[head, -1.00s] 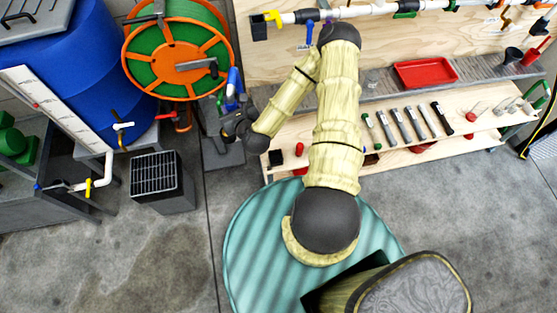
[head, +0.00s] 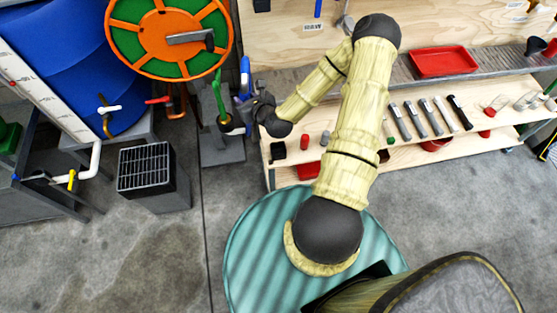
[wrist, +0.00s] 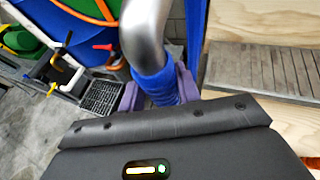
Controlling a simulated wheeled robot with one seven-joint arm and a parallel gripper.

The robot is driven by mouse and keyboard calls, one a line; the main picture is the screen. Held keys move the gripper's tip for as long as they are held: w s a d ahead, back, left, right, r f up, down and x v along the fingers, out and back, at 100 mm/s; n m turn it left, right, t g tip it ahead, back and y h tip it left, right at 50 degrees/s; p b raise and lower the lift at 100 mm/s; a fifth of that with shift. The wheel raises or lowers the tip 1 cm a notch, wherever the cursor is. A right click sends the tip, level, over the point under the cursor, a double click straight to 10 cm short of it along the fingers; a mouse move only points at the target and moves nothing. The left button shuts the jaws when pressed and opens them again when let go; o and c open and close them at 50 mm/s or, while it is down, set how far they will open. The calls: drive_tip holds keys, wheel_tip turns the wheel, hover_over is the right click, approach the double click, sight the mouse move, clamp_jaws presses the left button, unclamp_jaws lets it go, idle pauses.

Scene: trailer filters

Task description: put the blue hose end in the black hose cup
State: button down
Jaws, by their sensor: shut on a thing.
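My gripper (head: 243,106) is shut on the blue hose end at the left end of the bench, above or beside a grey stand. In the wrist view the blue hose end (wrist: 157,86) is a blue sleeve on a bent silver tube, held between the purple fingers (wrist: 157,95). In the head view a blue upright piece (head: 245,72) rises just above my gripper. I cannot clearly pick out the black hose cup; my gripper and wrist cover part of the stand.
A green hose (head: 219,97) stands upright left of my gripper on the grey stand (head: 221,152). An orange and green reel (head: 150,32) is above left. A black grated box (head: 146,167) stands on the floor. The bench shelf (head: 350,150) carries several tools; a red tray (head: 443,62) lies behind.

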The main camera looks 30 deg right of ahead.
drive_tip(key=s+d+f+n+y+b, duration=0.1)
drive_tip(key=d+f+b, duration=0.4)
drive_tip(key=f+b, duration=0.5)
drive_tip(key=s+d+f+n+y+b, duration=0.1)
drive_tip(key=d+f+b, duration=0.4)
drive_tip(key=f+b, duration=0.5)
drive_tip(key=shift+s+d+f+g+y+b, duration=0.2)
drive_tip(key=shift+s+f+g+y+b, duration=0.15)
drive_tip(key=shift+b, duration=0.3)
drive_tip(key=shift+w, duration=0.1)
drive_tip(key=w+a+f+m+h, duration=0.1)
drive_tip(key=w+a+f+h, duration=0.1)
drive_tip(key=a+f, duration=0.2)
drive_tip(key=w+a+f+m+h, duration=0.2)
drive_tip(key=a+f, duration=0.1)
drive_tip(key=a, duration=0.8)
drive_tip(key=shift+w+a+f+t, duration=0.15)
drive_tip(key=shift+w+f+t, duration=0.1)
drive_tip(key=shift+f+t, duration=0.15)
